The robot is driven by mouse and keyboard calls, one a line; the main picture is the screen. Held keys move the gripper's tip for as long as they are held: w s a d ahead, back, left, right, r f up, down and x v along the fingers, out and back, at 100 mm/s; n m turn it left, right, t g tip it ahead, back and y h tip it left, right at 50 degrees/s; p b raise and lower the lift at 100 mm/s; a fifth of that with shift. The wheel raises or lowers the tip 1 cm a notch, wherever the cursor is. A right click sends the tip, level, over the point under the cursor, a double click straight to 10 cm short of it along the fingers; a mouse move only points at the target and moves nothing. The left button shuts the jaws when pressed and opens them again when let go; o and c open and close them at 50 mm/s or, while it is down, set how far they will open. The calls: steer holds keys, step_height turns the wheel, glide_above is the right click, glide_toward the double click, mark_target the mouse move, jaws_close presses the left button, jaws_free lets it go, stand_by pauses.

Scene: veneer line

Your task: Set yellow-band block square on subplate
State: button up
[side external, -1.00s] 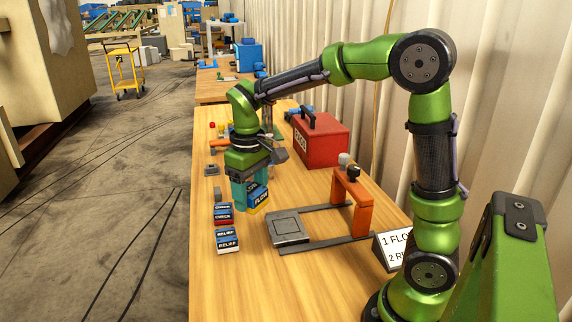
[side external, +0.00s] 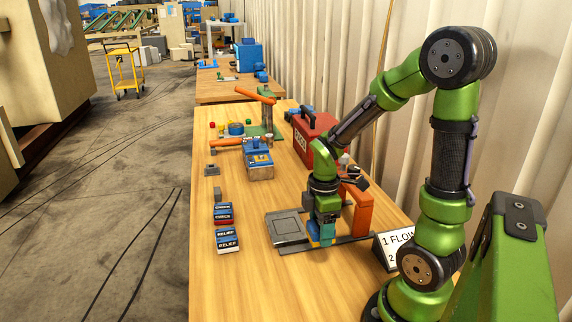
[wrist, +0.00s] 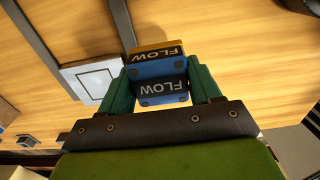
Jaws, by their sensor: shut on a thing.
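My gripper (side external: 321,234) is shut on the yellow-band block, a blue block (wrist: 158,68) marked FLOW with a yellow band at one end. In the side view the block (side external: 314,239) is partly hidden by the fingers. In the wrist view it sits between the two teal fingers (wrist: 160,90). The subplate (side external: 287,228) is a grey square plate, just left of the held block in the side view. It also shows left of the block in the wrist view (wrist: 90,79), with a square outline on it. The subplate is bare. The block's height above the table is unclear.
An orange post frame (side external: 361,211) stands close behind my gripper, by dark rails. CHECK blocks (side external: 222,213) and RELIEF blocks (side external: 228,240) lie at the left table edge. A red toolbox (side external: 305,140) and a blue-topped grey unit (side external: 259,168) stand farther back. A sign (side external: 396,248) stands at right.

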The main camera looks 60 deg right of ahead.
steer(key=w+d, duration=0.1)
steer(key=w, duration=0.3)
steer(key=w+d, duration=0.2)
steer(key=w, duration=0.2)
steer(key=w+d+f, duration=0.1)
steer(key=w+d, duration=0.1)
steer(key=w, duration=0.2)
steer(key=shift+w+d+f, duration=0.1)
steer(key=shift+w, duration=0.05)
steer(key=shift+w+d+f, duration=0.1)
steer(key=shift+w+f, duration=0.05)
steer(key=shift+f, duration=0.75)
steer(key=shift+w+f, duration=0.1)
steer(key=shift+f, duration=0.8)
steer(key=shift+f, duration=0.1)
steer(key=o, duration=1.4)
